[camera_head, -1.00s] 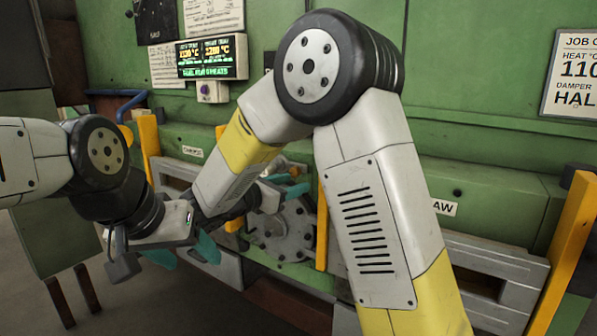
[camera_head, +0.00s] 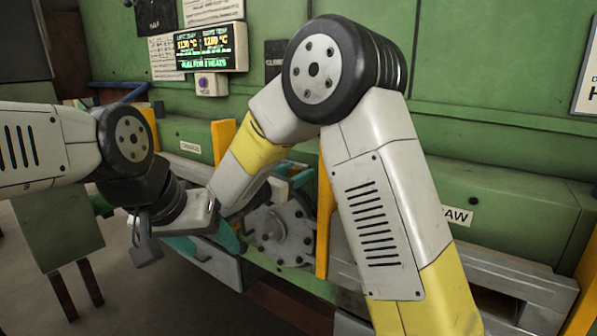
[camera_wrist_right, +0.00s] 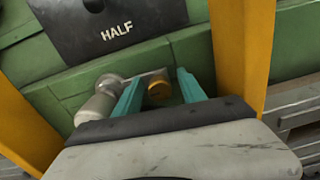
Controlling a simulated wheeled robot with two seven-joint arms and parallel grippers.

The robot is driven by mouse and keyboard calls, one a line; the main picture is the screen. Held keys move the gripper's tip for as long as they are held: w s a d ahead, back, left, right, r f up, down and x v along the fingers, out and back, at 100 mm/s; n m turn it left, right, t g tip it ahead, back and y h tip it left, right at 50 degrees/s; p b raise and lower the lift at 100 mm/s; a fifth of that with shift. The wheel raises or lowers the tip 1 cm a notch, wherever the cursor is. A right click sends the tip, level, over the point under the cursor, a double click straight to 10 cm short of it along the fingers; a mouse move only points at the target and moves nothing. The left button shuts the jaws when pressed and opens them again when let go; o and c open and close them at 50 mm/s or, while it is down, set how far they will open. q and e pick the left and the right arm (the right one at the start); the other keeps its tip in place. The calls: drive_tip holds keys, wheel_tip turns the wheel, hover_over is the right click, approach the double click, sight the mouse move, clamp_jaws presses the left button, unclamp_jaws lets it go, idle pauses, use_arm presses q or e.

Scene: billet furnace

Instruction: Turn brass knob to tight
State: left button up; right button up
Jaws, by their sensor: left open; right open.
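The brass knob (camera_wrist_right: 158,91) shows in the right wrist view as a rounded yellow piece on a grey metal fitting. My right gripper (camera_wrist_right: 158,76) is open, with one teal finger on each side of the knob. I cannot tell whether either finger touches it. In the head view my right gripper (camera_head: 290,177) is partly hidden behind my right forearm, and the knob is not visible there. My left gripper (camera_head: 213,245) is open and empty, low in front of the furnace, left of the round bolted plate (camera_head: 280,235).
A dark plate marked HALF (camera_wrist_right: 115,25) is above. A lit temperature display (camera_head: 211,47) hangs on the green wall.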

clamp_jaws()
idle(0.3)
drive_tip(key=m, duration=0.4)
drive_tip(key=shift+m, duration=0.4)
drive_tip(key=m, duration=0.8)
drive_tip(key=shift+m, duration=0.4)
drive_tip(key=m, duration=0.4)
drive_tip(key=shift+m+y, duration=0.3)
drive_tip(key=shift+m, duration=0.1)
drive_tip(key=shift+f, duration=0.1)
drive_tip(key=shift+a, duration=0.1)
